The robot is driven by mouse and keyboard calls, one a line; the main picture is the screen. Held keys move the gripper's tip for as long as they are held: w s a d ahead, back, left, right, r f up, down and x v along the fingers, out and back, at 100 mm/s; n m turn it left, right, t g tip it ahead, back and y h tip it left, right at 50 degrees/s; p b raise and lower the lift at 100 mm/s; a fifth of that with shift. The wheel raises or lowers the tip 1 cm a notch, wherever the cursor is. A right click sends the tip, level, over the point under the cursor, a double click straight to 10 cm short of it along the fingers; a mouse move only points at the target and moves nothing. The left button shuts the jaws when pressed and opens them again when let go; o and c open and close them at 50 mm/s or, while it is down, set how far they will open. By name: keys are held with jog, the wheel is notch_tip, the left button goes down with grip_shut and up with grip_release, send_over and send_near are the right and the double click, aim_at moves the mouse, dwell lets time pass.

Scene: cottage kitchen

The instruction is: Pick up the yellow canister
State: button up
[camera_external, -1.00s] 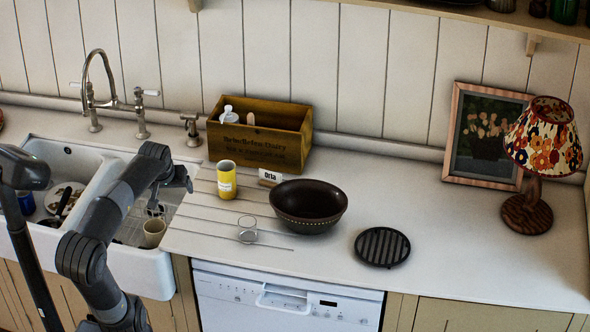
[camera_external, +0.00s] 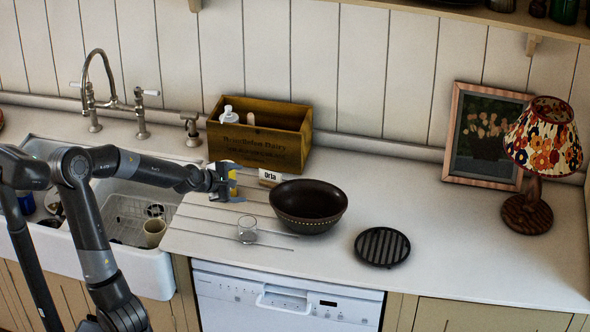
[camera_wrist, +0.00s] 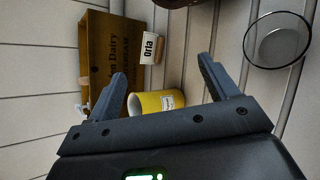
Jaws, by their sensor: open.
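The yellow canister (camera_external: 232,175) stands upright on the counter's grooved drainer in front of the wooden crate; my gripper hides much of it in the external view. The canister also shows in the wrist view (camera_wrist: 158,101), between my two fingers and nearer the left one, with its open white inside and a pale label visible. My gripper (camera_external: 230,184) is open around or just beside the canister; contact cannot be told. Its fingers are spread wide in the wrist view (camera_wrist: 165,78), with nothing clamped.
A wooden crate (camera_external: 255,146) stands behind, with a small "Orla" sign (camera_external: 269,177) at its front. A dark bowl (camera_external: 308,206) is to the right, a clear glass (camera_external: 247,229) in front. A black trivet (camera_external: 382,247) lies farther right. The sink (camera_external: 120,262) is left.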

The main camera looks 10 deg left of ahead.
jog(key=w+a+r+n+t, duration=0.1)
jog(key=a+r+n+t, duration=0.35)
jog(key=r+n, duration=0.35)
jog(key=w+a+r+n+t, duration=0.1)
jog(key=a+r+n+t, duration=0.2)
jog(key=a+r+n, duration=0.45)
jog(key=f, duration=0.8)
jog(key=d+f+m, duration=0.1)
jog(key=f, duration=0.7)
jog(key=f+m, duration=0.1)
jog(key=f, duration=0.7)
jog(key=shift+w+d+y, duration=0.15)
jog(key=shift+y, duration=0.15)
jog(key=shift+w+f, duration=0.15)
jog(key=shift+f, duration=0.1)
jog(key=x, duration=0.5)
jog(key=shift+w+d, duration=0.2)
jog(key=shift+w, duration=0.1)
jog(key=shift+d+x, duration=0.15)
jog(key=shift+x, duration=1.05)
jog(key=shift+d+x, duration=0.15)
jog(key=shift+x, duration=1.05)
jog(key=shift+s+f, duration=0.1)
jog(key=shift+f, duration=0.05)
jog(key=shift+c, duration=0.6)
jog(key=c, duration=1.1)
